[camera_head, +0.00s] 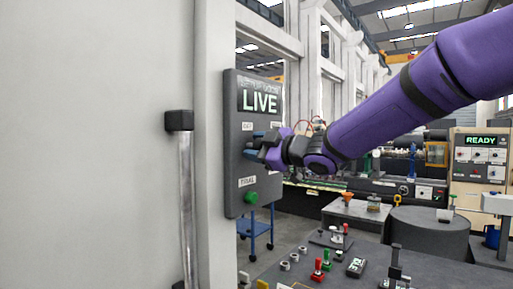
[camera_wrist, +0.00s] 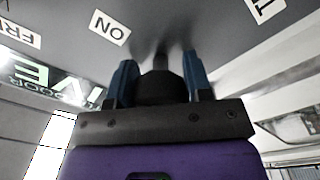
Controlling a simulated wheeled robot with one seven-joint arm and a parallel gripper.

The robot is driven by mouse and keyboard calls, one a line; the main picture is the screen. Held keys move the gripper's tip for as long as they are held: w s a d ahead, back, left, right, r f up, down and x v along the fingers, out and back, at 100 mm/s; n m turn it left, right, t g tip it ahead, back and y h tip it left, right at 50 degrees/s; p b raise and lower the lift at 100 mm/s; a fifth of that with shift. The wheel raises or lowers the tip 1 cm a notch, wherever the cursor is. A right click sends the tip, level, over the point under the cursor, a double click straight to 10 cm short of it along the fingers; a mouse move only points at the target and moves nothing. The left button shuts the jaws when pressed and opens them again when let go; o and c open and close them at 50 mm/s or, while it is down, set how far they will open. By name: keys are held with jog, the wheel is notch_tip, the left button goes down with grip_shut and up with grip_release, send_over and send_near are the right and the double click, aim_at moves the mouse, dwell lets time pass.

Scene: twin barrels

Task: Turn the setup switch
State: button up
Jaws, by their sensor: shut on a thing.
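The grey control panel (camera_head: 236,120) stands upright beside the pale wall, with a lit display reading LIVE (camera_head: 260,102) at its top. My gripper (camera_head: 255,144) reaches in from the right to the panel's middle, and its blue fingers touch or nearly touch the face. In the wrist view my gripper (camera_wrist: 160,66) is shut on a dark switch knob (camera_wrist: 160,86), with one finger on each side. An ON label (camera_wrist: 109,27) lies left of it. In the head view my gripper hides the switch.
A green button (camera_head: 251,197) sits low on the panel. A vertical handle (camera_head: 186,200) is on the wall to the left. Below is a dark bench (camera_head: 330,270) with red and green levers. A READY panel (camera_head: 480,160) stands far right.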

jog(key=shift+f+m, duration=0.1)
jog(key=shift+m, duration=0.5)
jog(key=o, duration=0.9)
jog(key=shift+o, duration=0.2)
jog(key=v, duration=1)
jog(key=shift+s+d, duration=0.2)
jog(key=shift+d, duration=0.2)
